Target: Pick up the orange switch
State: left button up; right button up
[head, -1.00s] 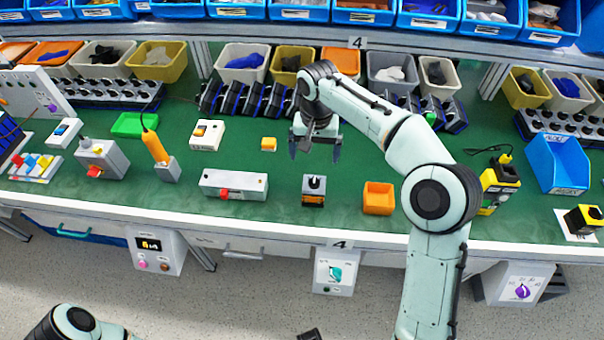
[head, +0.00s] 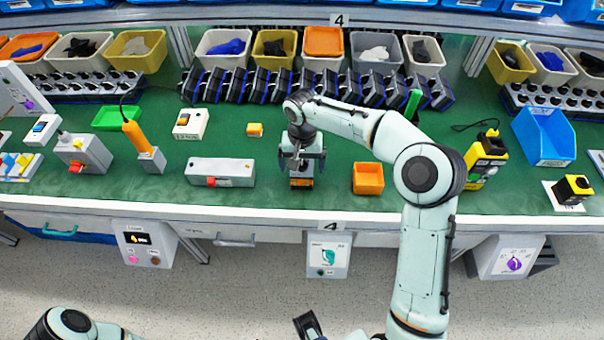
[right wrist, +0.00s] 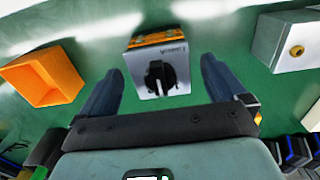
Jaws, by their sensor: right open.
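The orange switch (head: 301,184) is a small grey-faced rotary switch with a black knob and an orange body, standing on the green bench top. It also shows in the right wrist view (right wrist: 150,72), its knob facing the camera. My right gripper (head: 302,164) is over the switch and hides part of it in the head view. In the right wrist view my right gripper (right wrist: 160,78) is open, one finger on each side of the switch, with green gaps showing between. I cannot tell the height of the fingertips.
An orange bin (head: 368,179) stands right of the switch, and a long grey box with a red button (head: 222,172) stands left of it. A small yellow-orange block (head: 254,130) lies behind. A rack of black devices (head: 240,88) runs along the back.

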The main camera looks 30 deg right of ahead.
jog(key=shift+f, duration=0.75)
jog(key=c, duration=1.2)
jog(key=shift+r, duration=0.2)
